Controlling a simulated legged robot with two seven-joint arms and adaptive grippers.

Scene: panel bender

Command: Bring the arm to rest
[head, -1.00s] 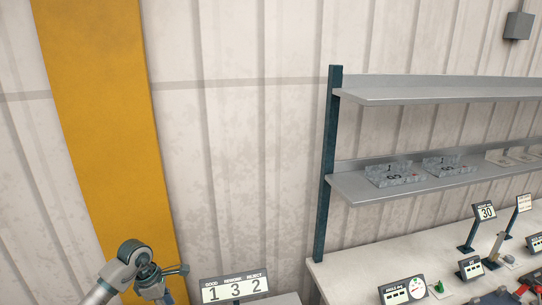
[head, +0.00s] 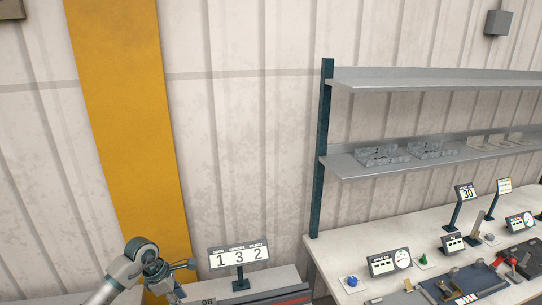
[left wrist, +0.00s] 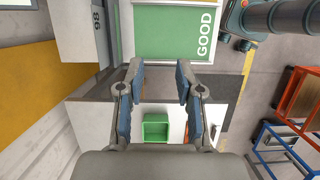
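My left arm (head: 128,270) comes in at the lower left of the head view, bent at a joint, with its left gripper (head: 180,282) near the sign stand. In the left wrist view the left gripper (left wrist: 160,70) is open, its two blue-padded fingers apart with nothing between them. Beyond the fingertips lies a green surface marked GOOD (left wrist: 170,32), and a green bin (left wrist: 155,128) shows lower between the fingers. My right gripper is not in view.
A sign reading 1 3 2 (head: 239,257) stands right of the gripper. A bench (head: 345,240) with gauges and number signs is at right, under a two-level shelf (head: 350,168). Orange (left wrist: 300,95) and blue (left wrist: 285,145) frames stand on the floor at right.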

